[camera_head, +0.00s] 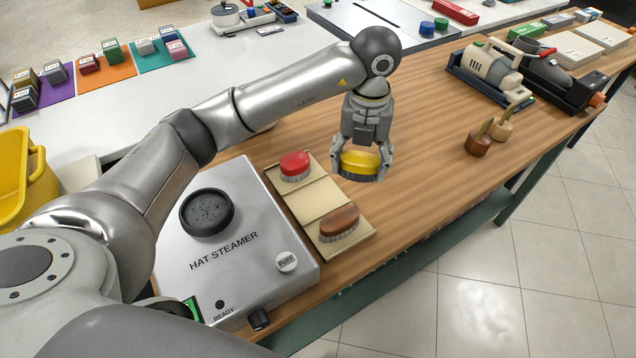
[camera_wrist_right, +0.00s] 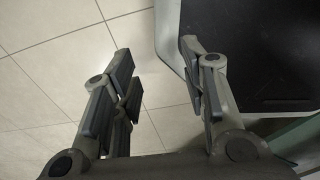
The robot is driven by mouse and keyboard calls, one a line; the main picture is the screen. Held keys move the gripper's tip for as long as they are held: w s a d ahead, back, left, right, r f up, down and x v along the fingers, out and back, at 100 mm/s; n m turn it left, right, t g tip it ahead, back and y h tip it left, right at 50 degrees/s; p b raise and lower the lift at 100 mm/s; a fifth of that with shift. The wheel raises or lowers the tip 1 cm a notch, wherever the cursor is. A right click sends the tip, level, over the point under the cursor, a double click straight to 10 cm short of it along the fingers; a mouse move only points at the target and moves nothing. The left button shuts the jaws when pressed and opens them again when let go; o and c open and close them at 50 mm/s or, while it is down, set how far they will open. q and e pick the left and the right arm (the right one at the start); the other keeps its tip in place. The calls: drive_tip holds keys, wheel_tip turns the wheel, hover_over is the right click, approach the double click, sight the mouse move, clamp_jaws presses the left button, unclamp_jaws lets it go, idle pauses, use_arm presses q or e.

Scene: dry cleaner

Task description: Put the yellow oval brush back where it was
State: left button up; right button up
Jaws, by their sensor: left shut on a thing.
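The yellow oval brush (camera_head: 360,163) is held between the fingers of my left gripper (camera_head: 361,170), just right of the brush tray. The tray (camera_head: 312,202) is beige, with a red brush (camera_head: 295,165) in its far part and a brown brush (camera_head: 339,222) in its near part. The middle part between them is empty. Whether the yellow brush touches the wooden table or hangs just above it, I cannot tell. My right gripper (camera_wrist_right: 160,95) is open and empty over floor tiles in the right wrist view.
The hat steamer (camera_head: 235,250) stands directly left of the tray on the wooden table (camera_head: 430,130). Two small wooden-handled brushes (camera_head: 479,145) stand farther right. Handheld machines (camera_head: 490,68) lie in dark trays at the back right. The table between is clear.

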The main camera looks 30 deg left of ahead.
use_arm(q)
drive_tip(key=s+a+f, duration=0.1)
drive_tip(key=a+f, duration=0.1)
drive_tip(key=a, duration=0.3)
drive_tip(key=p, duration=0.1)
approach(316, 199)
drive_tip(key=shift+w+d+f, duration=0.15)
drive_tip(key=shift+d+f, duration=0.45)
drive_tip(key=shift+a+f, duration=0.2)
drive_tip(key=shift+f, duration=0.05)
drive_tip(key=shift+a+f+p, duration=0.2)
drive_tip(key=shift+f+p, duration=0.05)
drive_tip(key=shift+p, duration=0.05)
drive_tip(key=f, duration=0.1)
drive_tip(key=f+p, duration=0.1)
drive_tip(key=f, duration=0.1)
drive_tip(key=shift+s+a+f, duration=0.1)
drive_tip(key=shift+s+a, duration=0.1)
drive_tip(key=shift+f, duration=0.45)
drive_tip(key=o, duration=0.9)
drive_tip(key=shift+o, duration=0.4)
use_arm(e)
drive_tip(key=r, duration=0.1)
drive_tip(key=w+r, duration=0.1)
drive_tip(key=r, duration=0.1)
drive_tip(key=shift+a, duration=0.2)
